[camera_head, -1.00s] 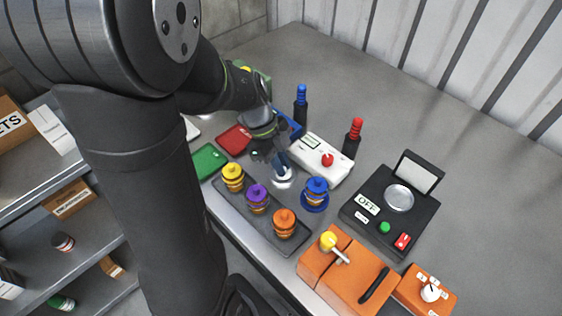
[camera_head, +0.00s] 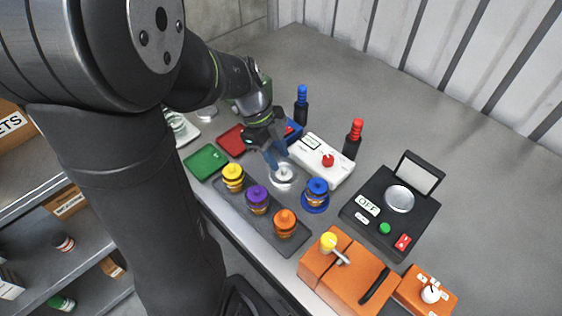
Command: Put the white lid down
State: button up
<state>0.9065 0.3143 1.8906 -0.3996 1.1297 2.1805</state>
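The white lid (camera_head: 284,171) sits on a pale round spot on the grey table, between the tray of jars and the white box. Its small knob shows on top. My gripper (camera_head: 276,157) is just above and behind the lid, pointing down. Its two bluish fingers look spread apart with nothing between them. The far side of the lid is partly hidden by the fingers, so I cannot tell whether they touch it.
A dark tray (camera_head: 234,199) holds yellow, purple and orange jars in front. A blue jar (camera_head: 317,191) stands right of the lid. A white box (camera_head: 313,147) with a red knob is behind. Green (camera_head: 206,161) and red (camera_head: 231,138) plates lie left.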

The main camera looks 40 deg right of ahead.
aim_at(283, 169)
jog(key=d+v, duration=0.1)
jog(key=v, duration=0.7)
jog(key=shift+w+a+r, duration=0.2)
jog(key=shift+a+r, duration=0.1)
jog(key=shift+a, duration=0.25)
jog(key=x, duration=1.2)
jog(key=shift+s+f, duration=0.15)
jog(key=shift+f, duration=0.2)
notch_tip(283, 169, up, 3)
jog(key=shift+f, duration=0.1)
jog(key=shift+r, duration=0.65)
jog(key=shift+f, duration=0.1)
